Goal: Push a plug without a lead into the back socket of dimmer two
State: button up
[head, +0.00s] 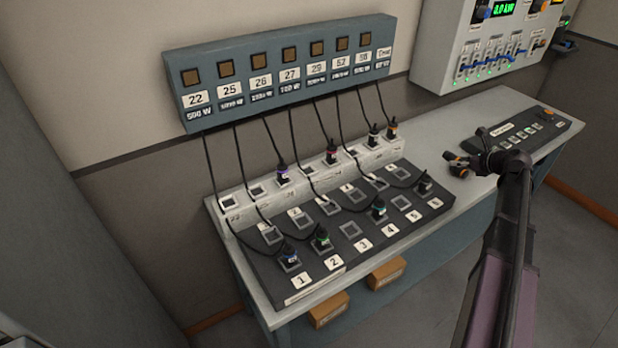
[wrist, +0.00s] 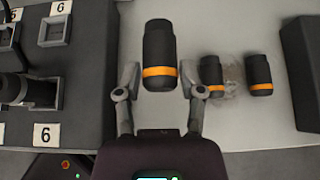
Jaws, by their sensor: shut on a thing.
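My gripper (wrist: 161,78) is shut on a black plug (wrist: 159,45) with an orange band. The plug stands between the two fingers over the pale worktop, and no lead shows on it. Two similar plugs (wrist: 212,75) (wrist: 259,75) are to its right in the wrist view. In the head view my gripper (head: 476,157) is right of the dimmer unit (head: 316,288), close to the orange-banded plugs. The back socket of dimmer two (head: 300,219) looks empty. The front socket of dimmer two holds a plug with a lead (head: 320,239).
Leads hang from the numbered wall box (head: 290,70) across the dimmer unit. Several plugs fill sockets in the rear strip (head: 240,192). In the wrist view a plug (wrist: 14,88) fills the front socket of dimmer six. A dark console (head: 530,135) lies on the right.

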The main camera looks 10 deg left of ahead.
aim_at(461, 158)
notch_tip(461, 158, up, 24)
jog(key=p, duration=2.3)
